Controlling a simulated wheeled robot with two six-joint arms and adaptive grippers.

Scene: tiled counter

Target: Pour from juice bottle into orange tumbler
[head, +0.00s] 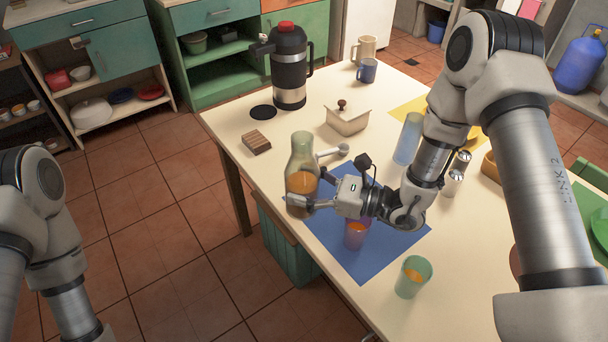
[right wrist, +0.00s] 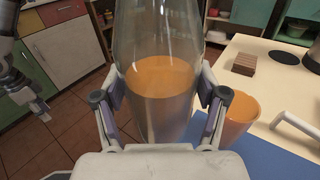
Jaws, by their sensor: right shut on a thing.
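The juice bottle (head: 301,152) is clear glass with orange juice in its lower part. It stands upright near the table's left edge. My right gripper (head: 294,201) is shut on it; in the right wrist view the fingers flank the bottle (right wrist: 157,55). I cannot tell if its base touches the table. The orange tumbler (right wrist: 241,114) shows right of the bottle in the right wrist view, beside the blue mat. In the head view I cannot pick it out from the bottle's juice. My left gripper (right wrist: 34,103) hangs at the left of the right wrist view, its opening unclear.
A purple tumbler (head: 355,238) on the blue mat (head: 385,255) and a green tumbler (head: 413,278) hold something orange. A tall blue glass (head: 408,140), shakers (head: 453,183), a lidded dish (head: 347,120), a wooden block (head: 256,142) and a flask (head: 289,75) stand around.

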